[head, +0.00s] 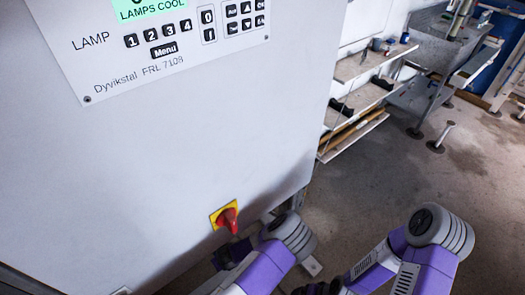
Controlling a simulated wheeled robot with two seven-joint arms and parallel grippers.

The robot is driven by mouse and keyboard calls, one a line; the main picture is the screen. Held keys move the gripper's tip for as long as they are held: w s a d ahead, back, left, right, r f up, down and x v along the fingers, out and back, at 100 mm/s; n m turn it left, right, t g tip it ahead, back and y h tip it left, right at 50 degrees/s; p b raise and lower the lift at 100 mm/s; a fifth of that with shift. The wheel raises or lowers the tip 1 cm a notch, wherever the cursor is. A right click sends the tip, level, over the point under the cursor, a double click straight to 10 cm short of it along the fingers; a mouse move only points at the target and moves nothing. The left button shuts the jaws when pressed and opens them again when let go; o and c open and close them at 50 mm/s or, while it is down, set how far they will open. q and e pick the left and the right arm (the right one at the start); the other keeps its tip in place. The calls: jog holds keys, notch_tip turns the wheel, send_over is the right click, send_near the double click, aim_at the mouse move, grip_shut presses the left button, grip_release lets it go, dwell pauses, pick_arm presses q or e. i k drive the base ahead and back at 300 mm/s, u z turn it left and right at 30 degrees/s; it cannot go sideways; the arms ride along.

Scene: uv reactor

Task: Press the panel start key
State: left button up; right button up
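The control panel (100,65) is a light plate on the front of a large grey cabinet, at the upper left of the head view. Its green display (150,8) reads "LAMPS COOL" and is cut off by the top edge. No key is visibly labelled start. My purple and grey arm links are low in the view, well below the panel. No gripper fingers can be made out.
A red rotary switch (228,219) on a yellow plate sits low on the cabinet front (160,150), close to my arm link. Shelves (366,62) with tools stand right of the cabinet. The space before the panel is clear. Bare floor (470,160) lies at right.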

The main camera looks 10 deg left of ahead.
aim_at(209, 34)
jog(key=k, duration=1.05)
